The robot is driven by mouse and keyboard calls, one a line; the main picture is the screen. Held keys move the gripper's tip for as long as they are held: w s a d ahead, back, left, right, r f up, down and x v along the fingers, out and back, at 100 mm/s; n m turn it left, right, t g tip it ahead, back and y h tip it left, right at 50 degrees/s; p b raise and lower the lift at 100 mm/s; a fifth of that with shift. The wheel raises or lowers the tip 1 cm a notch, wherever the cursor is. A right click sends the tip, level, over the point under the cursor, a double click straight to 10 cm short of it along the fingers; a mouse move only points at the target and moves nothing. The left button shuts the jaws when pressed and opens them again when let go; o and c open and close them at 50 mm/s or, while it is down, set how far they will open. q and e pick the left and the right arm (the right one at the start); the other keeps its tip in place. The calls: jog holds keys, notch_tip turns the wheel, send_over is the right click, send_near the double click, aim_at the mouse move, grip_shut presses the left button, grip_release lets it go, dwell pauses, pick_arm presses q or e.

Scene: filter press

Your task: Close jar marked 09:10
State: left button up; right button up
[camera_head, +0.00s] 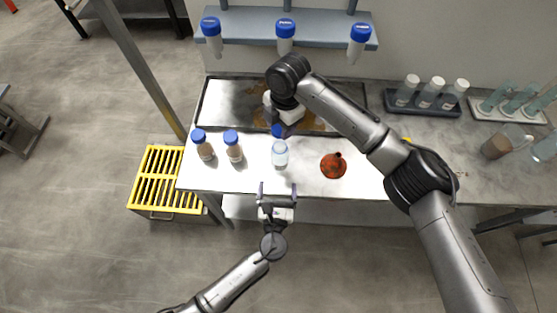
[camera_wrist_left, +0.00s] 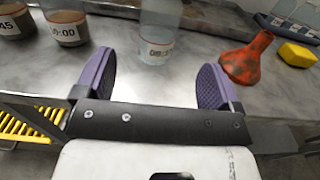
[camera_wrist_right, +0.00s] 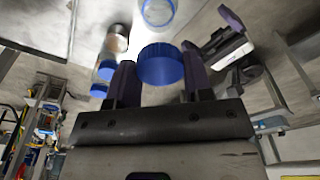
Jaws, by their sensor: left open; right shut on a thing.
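A clear jar without a lid (camera_head: 280,158) stands upright near the front of the steel bench. It also shows in the left wrist view (camera_wrist_left: 158,30), where its label seems to read 09:10 but is blurred. My right gripper (camera_head: 283,130) is shut on a blue lid (camera_wrist_right: 161,65), just behind the jar in the head view. The lid and jar look apart; the jar's rim (camera_wrist_right: 158,12) shows beyond the lid in the right wrist view. My left gripper (camera_head: 277,188) is open and empty at the bench's front edge, its fingers pointing towards the jar.
Two blue-capped jars with brown contents (camera_head: 202,146) (camera_head: 233,147) stand left of the clear jar. A rust-red funnel-shaped object (camera_head: 333,165) stands to the right. A stained tray (camera_head: 228,102) lies behind. Blue-capped tubes (camera_head: 286,36) hang from the shelf.

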aim_at(279, 162)
pick_arm(q)
jog(key=shift+w, duration=0.15)
jog(key=w, duration=1.1)
jog(key=shift+w+d, duration=0.3)
jog(key=shift+w, duration=0.05)
jog(key=c, duration=1.4)
pick_arm(e)
jog(key=shift+f, duration=2.45)
jog(key=shift+f, duration=0.15)
jog(key=shift+f, duration=0.75)
jog(key=shift+f, duration=0.55)
